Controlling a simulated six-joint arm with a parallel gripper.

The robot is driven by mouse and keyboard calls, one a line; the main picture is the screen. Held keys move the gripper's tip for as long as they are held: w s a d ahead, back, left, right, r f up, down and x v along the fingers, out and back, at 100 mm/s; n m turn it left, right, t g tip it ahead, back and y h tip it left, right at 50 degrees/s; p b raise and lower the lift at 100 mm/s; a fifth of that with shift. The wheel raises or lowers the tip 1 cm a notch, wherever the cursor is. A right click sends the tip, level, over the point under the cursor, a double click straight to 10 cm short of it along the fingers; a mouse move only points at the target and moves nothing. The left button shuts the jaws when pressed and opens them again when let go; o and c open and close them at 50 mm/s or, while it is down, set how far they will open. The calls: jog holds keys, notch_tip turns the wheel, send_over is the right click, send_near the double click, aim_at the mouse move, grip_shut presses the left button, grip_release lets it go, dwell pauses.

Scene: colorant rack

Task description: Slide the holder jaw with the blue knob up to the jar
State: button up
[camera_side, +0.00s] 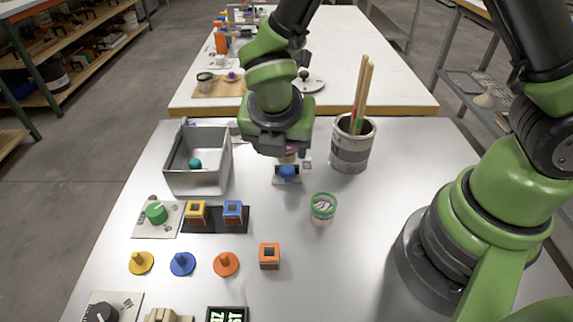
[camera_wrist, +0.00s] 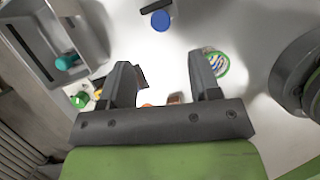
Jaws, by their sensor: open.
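The blue knob (camera_side: 288,172) sits on the holder, just below and in front of my gripper (camera_side: 284,150) in the side view. In the wrist view the blue knob (camera_wrist: 160,20) is near the top edge, beyond the fingertips, beside a dark bar. My gripper (camera_wrist: 163,70) is open, with nothing between its fingers. A small pink and white thing shows behind the knob; my gripper hides most of it, and I cannot tell whether it is the jar. A jar with a green rim (camera_side: 323,208) stands apart, in front and to the right; it also shows in the wrist view (camera_wrist: 217,63).
A metal bin (camera_side: 198,180) with a teal piece inside stands at the left. A tin with wooden sticks (camera_side: 352,145) stands behind right. Yellow and blue blocks on a dark mat (camera_side: 216,226), a green knob (camera_side: 156,212) and an orange block (camera_side: 269,256) lie in front.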

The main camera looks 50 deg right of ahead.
aim_at(287, 169)
jog(key=x, duration=0.9)
jog(key=shift+d+f, duration=0.1)
jog(key=shift+f, duration=0.2)
